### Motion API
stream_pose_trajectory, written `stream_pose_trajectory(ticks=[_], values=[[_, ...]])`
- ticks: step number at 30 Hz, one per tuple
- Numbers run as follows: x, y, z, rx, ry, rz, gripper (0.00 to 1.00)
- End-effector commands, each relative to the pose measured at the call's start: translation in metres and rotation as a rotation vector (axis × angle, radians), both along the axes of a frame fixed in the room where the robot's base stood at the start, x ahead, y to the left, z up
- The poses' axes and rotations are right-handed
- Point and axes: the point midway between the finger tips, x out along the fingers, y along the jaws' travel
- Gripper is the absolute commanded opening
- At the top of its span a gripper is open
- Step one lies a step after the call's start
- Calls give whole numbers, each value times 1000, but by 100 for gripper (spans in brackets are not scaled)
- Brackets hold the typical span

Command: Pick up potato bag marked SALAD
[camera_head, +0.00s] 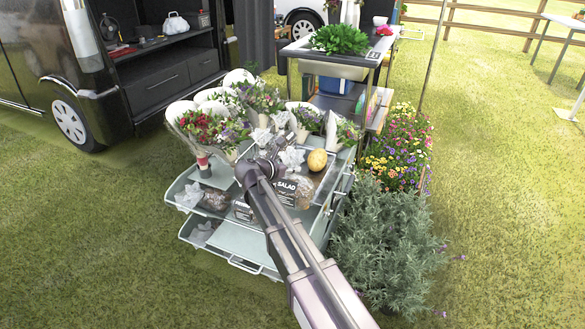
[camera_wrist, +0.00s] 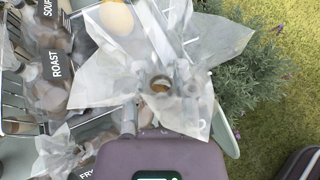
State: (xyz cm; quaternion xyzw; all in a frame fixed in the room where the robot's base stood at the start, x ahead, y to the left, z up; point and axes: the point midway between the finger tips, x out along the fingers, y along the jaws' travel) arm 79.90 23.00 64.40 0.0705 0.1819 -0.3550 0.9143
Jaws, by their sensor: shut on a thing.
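The potato bag marked SALAD (camera_head: 295,193) shows in the head view on the right side of the cart, its dark label facing the camera. My gripper (camera_head: 276,163) is at the pale gathered top (camera_head: 292,158) above that label and is shut on it. The SALAD label is not readable there. I cannot tell whether the bag is clear of the cart.
Other bags, marked ROAST (camera_wrist: 60,72) and SOUP (camera_wrist: 48,12), lie close by. A yellow potato (camera_head: 317,160) sits to the right. Bouquets (camera_head: 200,127) stand behind my gripper. A leafy bush (camera_head: 385,240) borders the cart's right; grass (camera_head: 120,240) is open at left.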

Motion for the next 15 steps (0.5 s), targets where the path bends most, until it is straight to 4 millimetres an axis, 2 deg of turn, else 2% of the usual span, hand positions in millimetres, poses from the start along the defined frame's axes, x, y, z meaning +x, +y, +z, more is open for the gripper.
stream_pose_trajectory(ticks=[1, 6, 15], values=[[0, 0, 9, -2, -1, 0, 0], [0, 0, 18, -2, -1, 0, 0], [0, 0, 23, -2, -1, 0, 0]])
